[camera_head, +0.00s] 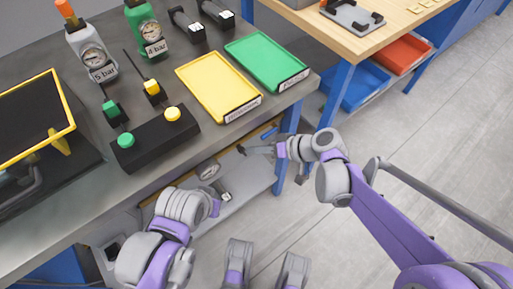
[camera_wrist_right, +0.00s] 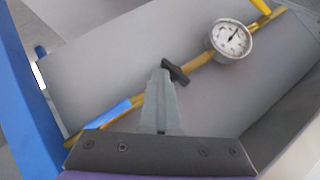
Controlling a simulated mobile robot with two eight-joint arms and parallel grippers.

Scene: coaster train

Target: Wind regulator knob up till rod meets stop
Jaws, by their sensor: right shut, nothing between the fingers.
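My right gripper (camera_head: 243,149) reaches in under the bench from the right. In the right wrist view its fingers (camera_wrist_right: 163,75) are shut and empty. Their tips are close beside a black T-shaped handle (camera_wrist_right: 176,72) on a yellow pipe (camera_wrist_right: 200,61); I cannot tell whether they touch it, or whether it is the regulator knob. A round white dial gauge (camera_wrist_right: 231,40) sits on the pipe to the right of the handle; it also shows under the bench in the head view (camera_head: 208,171). My left arm reaches toward the bench's front edge; its finger state is unclear. No rod or stop is clearly visible.
A blue sleeve or handle (camera_wrist_right: 108,112) lies along the pipe at lower left. A blue post (camera_wrist_right: 27,115) stands at the left. On the bench are a yellow tray (camera_head: 240,113), a green tray (camera_head: 268,62) and a black button box (camera_head: 150,143). The floor at right is clear.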

